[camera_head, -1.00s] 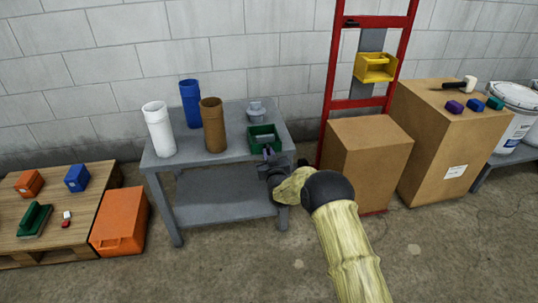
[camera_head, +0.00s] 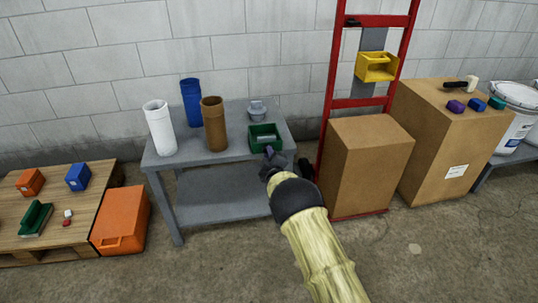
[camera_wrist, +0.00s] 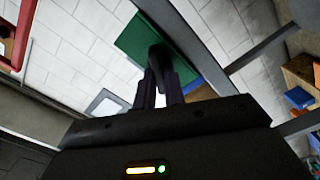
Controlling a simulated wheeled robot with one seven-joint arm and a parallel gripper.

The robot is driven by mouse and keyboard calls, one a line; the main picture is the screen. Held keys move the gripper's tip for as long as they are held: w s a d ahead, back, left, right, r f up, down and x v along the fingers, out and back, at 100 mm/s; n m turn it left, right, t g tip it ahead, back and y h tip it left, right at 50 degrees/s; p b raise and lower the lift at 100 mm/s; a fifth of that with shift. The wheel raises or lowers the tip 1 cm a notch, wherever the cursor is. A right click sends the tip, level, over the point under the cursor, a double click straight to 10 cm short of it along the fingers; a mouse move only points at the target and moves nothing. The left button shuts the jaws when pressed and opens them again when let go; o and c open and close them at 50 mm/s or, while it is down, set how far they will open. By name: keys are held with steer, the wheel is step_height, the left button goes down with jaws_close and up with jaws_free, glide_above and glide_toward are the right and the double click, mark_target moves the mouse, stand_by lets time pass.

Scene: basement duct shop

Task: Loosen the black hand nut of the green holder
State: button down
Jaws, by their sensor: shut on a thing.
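The green holder (camera_head: 262,131) stands near the right front corner of the grey table (camera_head: 222,152). In the wrist view the holder (camera_wrist: 136,38) shows as a green face beyond the fingers. The black hand nut (camera_wrist: 158,52) shows as a dark rounded shape at the fingertips, on the near side of the holder. My gripper (camera_wrist: 160,72) is shut on the nut, with a dark finger on each side of it. In the head view my gripper (camera_head: 272,157) is at the holder's front, and my wrist hides the nut. Whether the nut is loose cannot be seen.
White (camera_head: 159,128), blue (camera_head: 190,103) and brown (camera_head: 213,125) pipes stand on the table's left half. A grey fitting (camera_head: 257,111) sits behind the holder. A red hand truck (camera_head: 332,90) and cardboard box (camera_head: 367,165) stand close on the right.

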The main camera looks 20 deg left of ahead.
steer(key=n+b, duration=0.1)
steer(key=n, duration=0.5)
steer(key=shift+f, duration=0.15)
steer(key=shift+n, duration=0.4)
steer(key=c, duration=1.5)
jaws_free()
steer(key=p+v, duration=0.4)
steer(key=v, duration=1.3)
steer(key=shift+s+p, duration=0.25)
steer(key=shift+p, duration=0.15)
